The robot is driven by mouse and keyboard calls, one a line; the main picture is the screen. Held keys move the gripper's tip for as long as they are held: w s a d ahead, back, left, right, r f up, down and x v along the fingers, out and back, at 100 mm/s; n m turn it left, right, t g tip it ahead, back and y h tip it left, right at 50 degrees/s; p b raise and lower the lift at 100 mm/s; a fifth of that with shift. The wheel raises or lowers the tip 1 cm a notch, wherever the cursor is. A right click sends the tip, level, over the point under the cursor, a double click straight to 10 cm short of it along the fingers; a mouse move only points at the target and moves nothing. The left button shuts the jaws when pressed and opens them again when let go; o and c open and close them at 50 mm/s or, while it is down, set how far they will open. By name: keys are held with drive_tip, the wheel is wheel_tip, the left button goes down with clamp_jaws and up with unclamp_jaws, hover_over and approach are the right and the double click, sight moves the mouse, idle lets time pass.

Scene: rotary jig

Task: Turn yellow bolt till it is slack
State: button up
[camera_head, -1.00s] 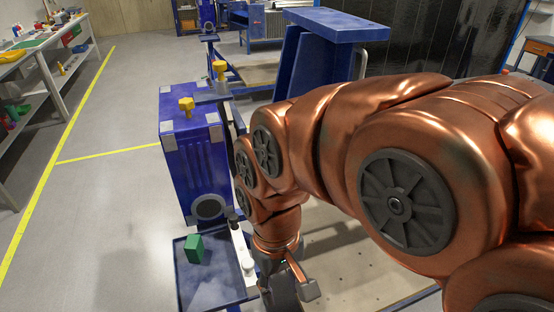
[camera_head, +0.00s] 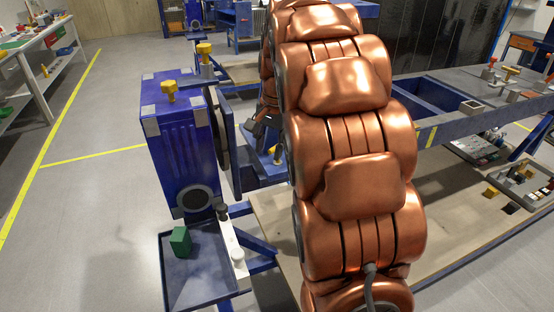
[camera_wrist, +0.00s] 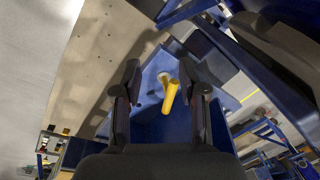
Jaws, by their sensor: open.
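In the wrist view a yellow bolt (camera_wrist: 170,97) stands out from a blue metal part (camera_wrist: 150,118), with a shorter yellow piece beside it. My gripper (camera_wrist: 160,68) is open, its dark fingers either side of the yellow bolt in the picture; no contact shows, and the depth between them is unclear. In the head view my copper arm hides most of the gripper. A small yellow piece (camera_head: 277,156) shows at the arm's left edge; I cannot tell if it is the same bolt. Other yellow knobs stand on the blue housing (camera_head: 188,145) and behind it.
A blue tray (camera_head: 180,290) with a green block (camera_head: 180,241) sits at front left, beside a white bar (camera_head: 233,250). Blue jig beams (camera_head: 445,125) extend to the right. A shelf table (camera_head: 35,45) stands at far left, with clear floor before it.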

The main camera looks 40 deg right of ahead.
sight(277, 163)
drive_tip(key=w+d+f+m+b, duration=0.1)
drive_tip(key=w+d+m, duration=0.1)
drive_tip(key=w+d, duration=0.35)
drive_tip(key=shift+t, duration=0.4)
drive_tip(key=shift+d+f+p, duration=0.2)
drive_tip(key=shift+f, duration=1.1)
drive_tip(key=shift+d+f+p, duration=0.15)
drive_tip(key=shift+f+p, duration=0.05)
drive_tip(key=shift+f, duration=1.05)
drive_tip(key=shift+d+f+p, duration=0.2)
drive_tip(key=shift+f, duration=1.1)
drive_tip(key=shift+c, duration=0.4)
clamp_jaws()
